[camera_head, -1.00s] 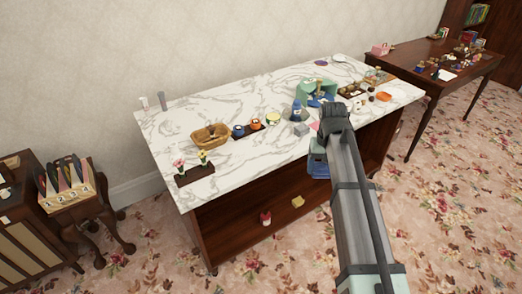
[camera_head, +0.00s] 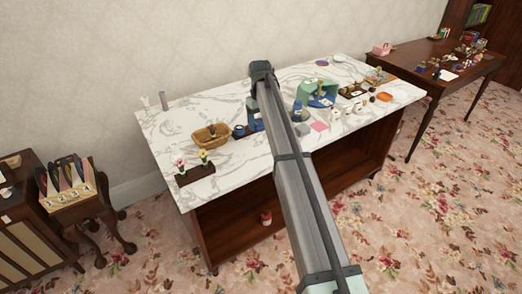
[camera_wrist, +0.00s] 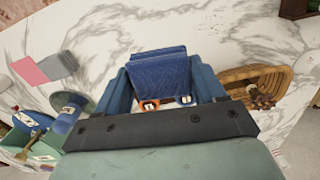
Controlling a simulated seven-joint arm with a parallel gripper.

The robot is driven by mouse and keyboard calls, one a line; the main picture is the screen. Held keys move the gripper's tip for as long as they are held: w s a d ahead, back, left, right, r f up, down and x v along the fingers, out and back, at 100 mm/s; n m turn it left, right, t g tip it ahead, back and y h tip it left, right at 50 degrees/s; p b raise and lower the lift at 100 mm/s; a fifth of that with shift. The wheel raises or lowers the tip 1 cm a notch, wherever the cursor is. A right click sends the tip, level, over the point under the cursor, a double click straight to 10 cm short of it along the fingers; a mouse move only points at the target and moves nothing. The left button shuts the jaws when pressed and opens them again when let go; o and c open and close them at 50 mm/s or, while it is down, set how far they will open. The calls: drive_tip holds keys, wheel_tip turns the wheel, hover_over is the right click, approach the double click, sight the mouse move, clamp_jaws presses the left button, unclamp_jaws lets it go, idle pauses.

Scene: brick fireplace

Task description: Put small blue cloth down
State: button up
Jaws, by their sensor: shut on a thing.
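My gripper (camera_wrist: 160,92) is shut on the small blue cloth (camera_wrist: 158,72), a folded dark blue piece held between the blue fingers in the wrist view. In the head view my gripper (camera_head: 254,118) hangs below the arm's end over the middle of the white marble tabletop (camera_head: 185,115). The cloth cannot be made out clearly there. I cannot tell the exact gap between the cloth and the tabletop.
A wicker basket (camera_head: 205,140) stands left of my gripper, with a flower stand (camera_head: 196,173) nearer the front edge. To the right are a grey block (camera_head: 302,129), a pink square (camera_head: 320,126) and a teal box (camera_head: 308,92). Bare marble lies at the back left.

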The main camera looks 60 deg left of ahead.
sight(261, 149)
drive_tip(key=shift+d+n, duration=0.15)
drive_tip(key=shift+n, duration=0.25)
drive_tip(key=shift+f, duration=5)
drive_tip(key=shift+f, duration=0.2)
drive_tip(key=o, duration=1.1)
drive_tip(key=shift+r, duration=0.15)
wheel_tip(261, 149, up, 12)
drive_tip(key=shift+r, duration=0.1)
